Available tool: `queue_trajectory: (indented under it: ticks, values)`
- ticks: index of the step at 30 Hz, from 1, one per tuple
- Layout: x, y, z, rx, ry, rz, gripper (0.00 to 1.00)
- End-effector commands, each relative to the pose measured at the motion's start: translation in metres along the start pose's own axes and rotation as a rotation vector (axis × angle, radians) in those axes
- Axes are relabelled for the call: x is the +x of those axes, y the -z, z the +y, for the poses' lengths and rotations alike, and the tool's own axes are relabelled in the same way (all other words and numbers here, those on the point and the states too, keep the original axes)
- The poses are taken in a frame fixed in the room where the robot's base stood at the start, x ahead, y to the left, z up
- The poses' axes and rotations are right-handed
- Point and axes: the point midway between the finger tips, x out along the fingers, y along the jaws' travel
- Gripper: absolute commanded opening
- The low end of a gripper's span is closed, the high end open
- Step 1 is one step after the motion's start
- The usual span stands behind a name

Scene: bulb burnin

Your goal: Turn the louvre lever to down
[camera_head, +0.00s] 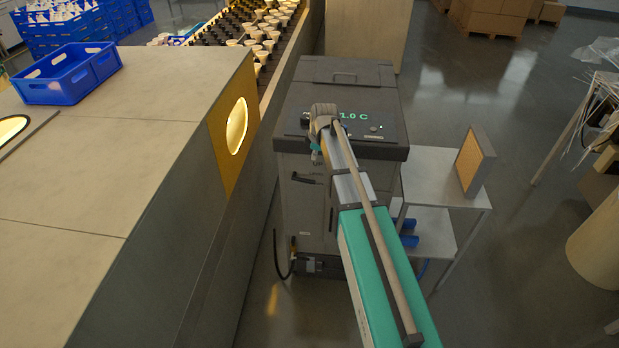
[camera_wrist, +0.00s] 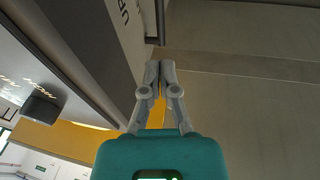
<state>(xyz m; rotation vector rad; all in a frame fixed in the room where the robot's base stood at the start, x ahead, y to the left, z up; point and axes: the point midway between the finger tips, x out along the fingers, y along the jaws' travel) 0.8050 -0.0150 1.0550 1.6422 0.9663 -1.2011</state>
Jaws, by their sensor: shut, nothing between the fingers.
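The grey cabinet (camera_head: 310,220) stands in the middle of the head view, with small lettering high on its front. A dark, roughly level handle, seemingly the louvre lever (camera_head: 306,180), sits below that lettering. My gripper (camera_head: 317,158) hangs from the arm's end in front of the cabinet's upper front, a little above the lever, and is partly hidden. In the wrist view, my gripper (camera_wrist: 160,66) is shut and empty. Part of the printed lettering (camera_wrist: 125,10) and a dark bar (camera_wrist: 159,22) show just beyond the fingertips. I cannot tell whether the fingers touch the bar.
A long bench (camera_head: 110,160) with a blue crate (camera_head: 70,75) stands at the left, its yellow end panel (camera_head: 222,145) close to the cabinet. A small metal table (camera_head: 435,185) holding a framed filter (camera_head: 474,162) stands right of the cabinet. Open floor (camera_head: 520,110) lies farther right.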

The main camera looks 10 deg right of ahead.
Motion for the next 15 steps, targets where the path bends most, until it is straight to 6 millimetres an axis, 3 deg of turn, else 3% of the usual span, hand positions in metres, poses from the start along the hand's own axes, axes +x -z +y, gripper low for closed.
queue_trajectory:
  ticks: [15]
  values:
    - [0.016, -0.001, 0.0, 0.003, 0.0, -0.001, 0.0]
